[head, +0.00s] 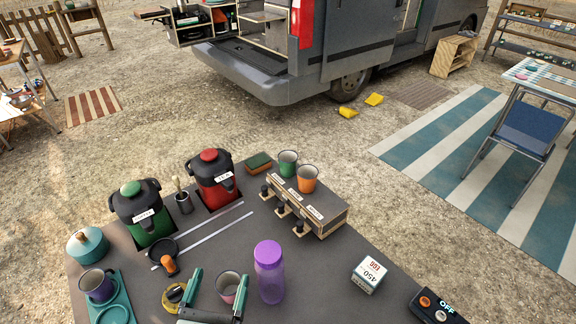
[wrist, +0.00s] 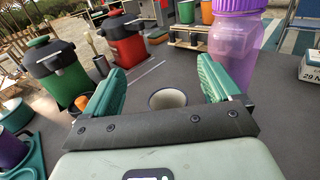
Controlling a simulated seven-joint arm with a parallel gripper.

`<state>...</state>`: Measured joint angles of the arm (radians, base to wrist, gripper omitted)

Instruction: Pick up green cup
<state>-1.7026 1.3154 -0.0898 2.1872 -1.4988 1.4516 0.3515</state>
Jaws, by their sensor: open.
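The green cup (head: 288,165) stands upright at the back of the table, on the wooden box at its left end, beside the orange cup (head: 307,180). In the wrist view the green cup (wrist: 186,13) shows small at the top edge, beyond my jaws, with the orange cup (wrist: 207,13) to its right. My gripper (head: 216,286) is at the front of the table, well apart from the green cup. Its teal fingers are spread wide in the wrist view (wrist: 162,82). A pinkish cup (head: 228,287) with a pale inside appears between or just beyond the fingers; I see no contact.
A purple bottle (head: 269,272) stands right of my gripper. The wooden box (head: 325,215) has several dark knobs facing front. A red dispenser (head: 215,180) and a green dispenser (head: 145,215) stand left. A white carton (head: 369,275) is at right. Bare table lies between bottle and carton.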

